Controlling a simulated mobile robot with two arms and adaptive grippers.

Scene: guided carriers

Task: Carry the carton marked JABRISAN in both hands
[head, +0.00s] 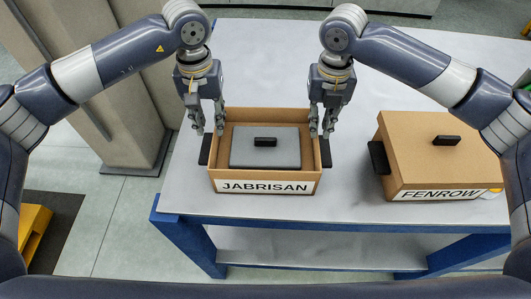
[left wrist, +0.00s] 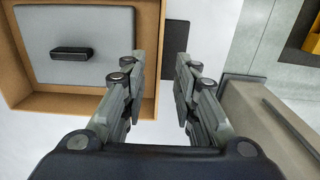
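The carton marked JABRISAN (head: 265,187) is an open brown box on the table. Inside lies a grey block or plate (head: 250,152) with a black grip on top. A black side handle (head: 205,149) sticks out at its left wall and another (head: 325,152) at its right wall. My left gripper (head: 209,131) is open and empty above the left wall and handle. In the left wrist view, the left handle (left wrist: 147,62) lies below the fingers, partly hidden. My right gripper (head: 320,134) is open and empty above the right wall, its fingers overlapping the wall in view.
A closed brown carton marked FENROW (head: 440,160) stands to the right, with a black side handle (head: 379,157) towards JABRISAN. The pale table (head: 300,50) is clear behind the cartons. A beige column (head: 130,110) stands left of the table, and a yellow object (head: 33,230) lies on the floor.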

